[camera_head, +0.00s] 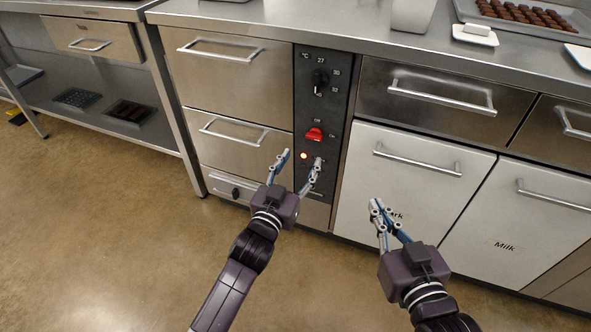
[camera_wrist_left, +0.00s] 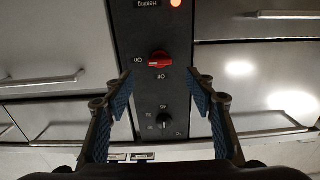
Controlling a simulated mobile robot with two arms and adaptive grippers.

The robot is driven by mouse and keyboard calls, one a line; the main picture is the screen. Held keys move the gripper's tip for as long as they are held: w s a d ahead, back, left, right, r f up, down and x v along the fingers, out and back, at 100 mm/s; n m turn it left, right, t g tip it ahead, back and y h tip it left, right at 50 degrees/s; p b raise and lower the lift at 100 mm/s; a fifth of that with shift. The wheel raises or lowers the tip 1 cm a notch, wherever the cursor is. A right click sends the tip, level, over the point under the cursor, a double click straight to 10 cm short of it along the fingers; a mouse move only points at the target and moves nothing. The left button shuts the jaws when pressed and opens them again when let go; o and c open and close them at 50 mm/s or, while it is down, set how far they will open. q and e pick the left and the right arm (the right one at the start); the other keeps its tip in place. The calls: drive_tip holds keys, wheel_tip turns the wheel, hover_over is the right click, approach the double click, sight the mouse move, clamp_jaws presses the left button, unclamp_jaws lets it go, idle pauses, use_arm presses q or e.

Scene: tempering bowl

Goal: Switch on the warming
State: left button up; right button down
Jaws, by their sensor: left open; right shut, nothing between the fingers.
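The red switch (camera_head: 314,134) is on a dark control panel (camera_head: 308,105) set into the steel counter front. In the left wrist view the red switch (camera_wrist_left: 160,59) lies crosswise, level with the "On" label. The heating light (camera_head: 304,156) glows orange below it in the head view; it also glows in the left wrist view (camera_wrist_left: 176,3). My left gripper (camera_head: 301,161) is open and empty in front of the lower panel, its fingers apart from the switch. My right gripper (camera_head: 378,205) is shut and empty in front of the white "Dark" drawer.
A black temperature dial (camera_head: 320,80) sits above the switch. Steel drawers (camera_head: 235,75) with bar handles flank the panel on the left, white drawers (camera_head: 410,185) on the right. A tray of chocolates (camera_head: 535,22) is on the counter.

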use_arm(q)
drive_tip(key=shift+v, duration=1.45)
